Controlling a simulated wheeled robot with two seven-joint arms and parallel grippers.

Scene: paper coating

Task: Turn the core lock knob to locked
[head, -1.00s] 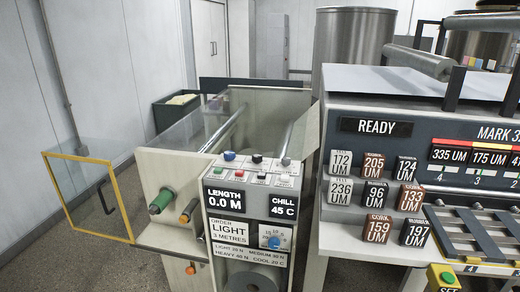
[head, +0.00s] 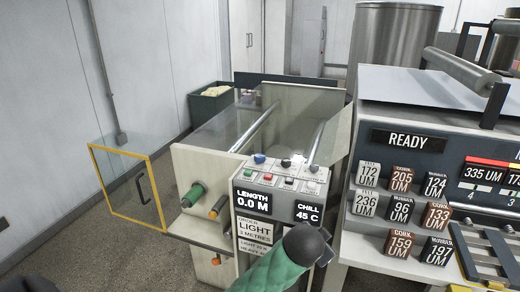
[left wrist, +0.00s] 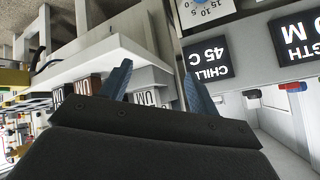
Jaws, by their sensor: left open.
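The slitter-like machine's front has a green-handled roller end (head: 193,194) and an orange-tipped one (head: 218,207); a smaller orange knob (head: 216,260) sits below. I cannot tell which of these, if any, is the core lock knob. A green-sleeved arm of mine with a dark wrist stands before the control panel (head: 245,222) and hides its blue dial. That dial (left wrist: 198,8) shows partly at the top edge of the left wrist view. My left gripper (left wrist: 156,72) is open, with nothing between its blue fingers. My right gripper is not in view.
The panel's displays (head: 256,199) read 0.0 M and 45 C, above an order card reading LIGHT. Small buttons (head: 288,183) top the panel. Labelled blocks (head: 400,178) stand at the right. A yellow-framed clear door (head: 127,188) stands open at the left.

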